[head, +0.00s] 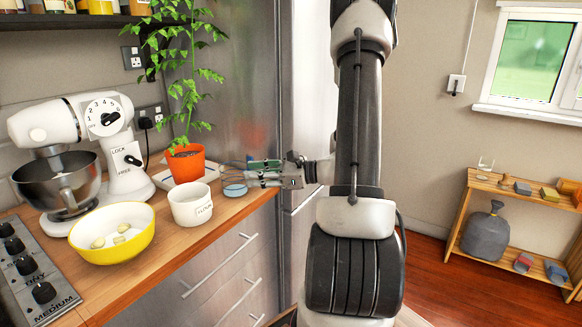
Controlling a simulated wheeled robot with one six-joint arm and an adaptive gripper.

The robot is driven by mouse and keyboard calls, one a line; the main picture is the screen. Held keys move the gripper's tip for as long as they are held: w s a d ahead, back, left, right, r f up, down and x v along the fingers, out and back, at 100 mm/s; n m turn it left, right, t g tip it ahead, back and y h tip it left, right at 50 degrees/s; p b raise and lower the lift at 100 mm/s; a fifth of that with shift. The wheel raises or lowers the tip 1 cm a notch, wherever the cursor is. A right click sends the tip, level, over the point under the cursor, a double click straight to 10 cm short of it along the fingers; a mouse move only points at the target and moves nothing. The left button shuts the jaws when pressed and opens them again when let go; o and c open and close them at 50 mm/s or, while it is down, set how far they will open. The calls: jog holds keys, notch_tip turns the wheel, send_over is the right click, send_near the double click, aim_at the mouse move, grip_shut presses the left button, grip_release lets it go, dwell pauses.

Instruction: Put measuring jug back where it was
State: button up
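A clear, see-through vessel with a pale blue round base (235,190), which looks like the measuring jug, is at the right end of the wooden counter. Its outline is faint, and I cannot tell whether it stands on the counter or is held just above it. My gripper (254,173) reaches in from the right at the counter's edge, with its fingers apart and their tips at the jug's right side. I cannot tell whether the fingers press on the jug. My arm hides part of the steel front behind it.
A white labelled canister (190,205) and an orange plant pot (186,163) stand close left of the jug. A yellow bowl (113,246) and a stand mixer (75,150) are farther left. A tall steel front (245,70) rises behind. A low wooden shelf (510,224) stands right.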

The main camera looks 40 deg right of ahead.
jog(key=s+a+r+n+g+h, duration=0.1)
jog(key=s+a+r+n+g, duration=0.1)
jog(key=s+a+n+g, duration=0.45)
jog(key=s+a+r+n+g+h, duration=0.15)
jog(key=s+a+n+g, duration=0.25)
jog(key=s+n, duration=0.5)
jog(key=s+d+r+n+t+h, duration=0.2)
jog(key=s+d+r+n+h, duration=0.3)
jog(key=d+r+n+h, duration=0.2)
jog(key=d+n+h, duration=0.1)
jog(key=n, duration=0.1)
jog(key=shift+s+d+r+n+h, duration=0.25)
jog(key=shift+d+r+n+h, duration=0.05)
jog(key=shift+r+n+h, duration=0.05)
jog(key=shift+t, duration=0.25)
